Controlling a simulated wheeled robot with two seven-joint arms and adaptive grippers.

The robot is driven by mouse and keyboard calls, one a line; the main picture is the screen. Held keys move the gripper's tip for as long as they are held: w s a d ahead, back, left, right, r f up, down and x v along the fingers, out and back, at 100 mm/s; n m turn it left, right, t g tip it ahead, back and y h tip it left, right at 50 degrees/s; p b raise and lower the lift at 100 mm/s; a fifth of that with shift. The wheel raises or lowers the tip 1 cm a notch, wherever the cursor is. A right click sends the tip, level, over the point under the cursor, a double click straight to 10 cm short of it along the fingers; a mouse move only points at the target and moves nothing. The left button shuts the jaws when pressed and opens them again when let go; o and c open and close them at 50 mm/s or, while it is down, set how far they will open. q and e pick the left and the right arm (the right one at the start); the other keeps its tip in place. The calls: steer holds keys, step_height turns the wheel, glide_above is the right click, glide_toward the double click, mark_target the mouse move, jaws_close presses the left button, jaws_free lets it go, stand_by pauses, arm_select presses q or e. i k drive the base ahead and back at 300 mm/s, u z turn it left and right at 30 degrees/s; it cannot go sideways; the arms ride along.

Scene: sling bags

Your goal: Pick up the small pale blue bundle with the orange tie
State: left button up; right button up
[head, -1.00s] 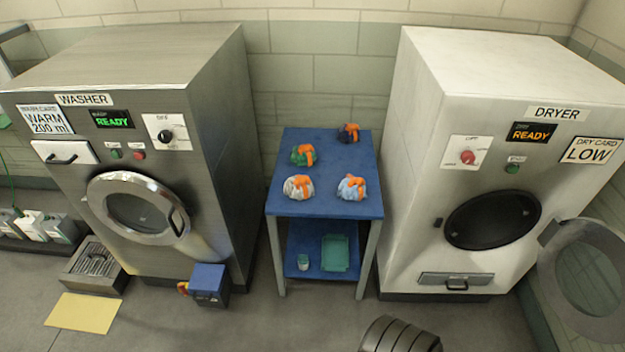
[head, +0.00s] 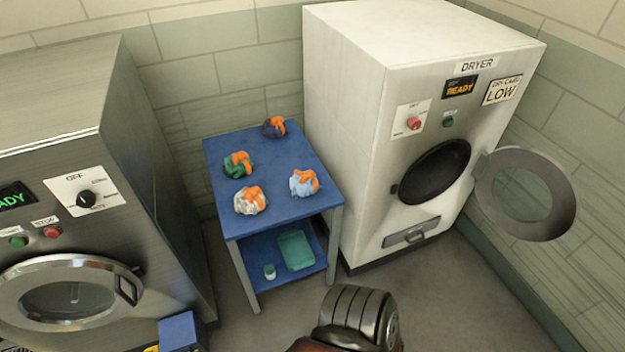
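The small pale blue bundle with the orange tie (head: 304,183) sits near the front right of the blue table's top (head: 275,203). A white bundle (head: 250,201) with an orange tie is to its left. A green bundle (head: 238,164) and a dark navy bundle (head: 274,127), both with orange ties, sit further back. No gripper fingers show in the head view. A dark ribbed part of my own body shows at the bottom, below and apart from the table.
The white dryer (head: 370,130) stands right of the table, its round door (head: 525,195) open. The metal washer (head: 130,190) stands left. The table's lower shelf holds a teal tray (head: 296,251) and a small container (head: 269,272). Floor is clear right of my body.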

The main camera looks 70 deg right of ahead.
mark_target(303, 184)
steer(key=z, duration=0.65)
steer(key=i, duration=0.65)
steer(key=z, duration=0.85)
